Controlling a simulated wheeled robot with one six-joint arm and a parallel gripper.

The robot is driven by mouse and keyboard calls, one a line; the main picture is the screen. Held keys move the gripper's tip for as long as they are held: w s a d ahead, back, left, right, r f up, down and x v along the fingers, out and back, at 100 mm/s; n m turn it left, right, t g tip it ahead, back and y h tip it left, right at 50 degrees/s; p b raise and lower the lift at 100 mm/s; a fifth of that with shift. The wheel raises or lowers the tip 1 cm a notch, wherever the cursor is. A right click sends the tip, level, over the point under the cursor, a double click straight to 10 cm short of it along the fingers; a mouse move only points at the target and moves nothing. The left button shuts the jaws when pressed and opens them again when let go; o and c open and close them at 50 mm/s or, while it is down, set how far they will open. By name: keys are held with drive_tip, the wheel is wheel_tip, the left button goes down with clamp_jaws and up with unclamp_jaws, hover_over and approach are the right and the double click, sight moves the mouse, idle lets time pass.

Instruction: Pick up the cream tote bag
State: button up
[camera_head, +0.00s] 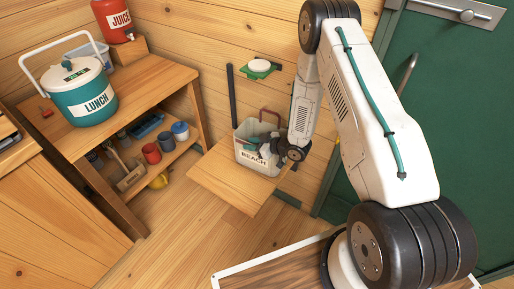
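The cream tote bag (249,161), marked BEACH, stands at the back of a small wooden fold-down shelf (228,190) by the wall. Its red handle (270,113) stands up above the rim. Some teal and dark things show at its opening. My gripper (266,149) is at the end of my arm, at the right side of the bag's opening, and overlaps it in the picture. The fingers are small and mixed with the bag's contents, so I cannot tell whether they are open or touch the bag. The bag's right side is partly hidden by my wrist.
A wooden bench (140,90) at left holds a teal LUNCH cooler (88,98) and a red JUICE jug (117,20). Mugs (151,153) and a caddy (130,178) stand below. A green door (450,120) is at right. The floor (180,235) in front is clear.

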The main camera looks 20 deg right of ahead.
clamp_jaws()
idle(1.4)
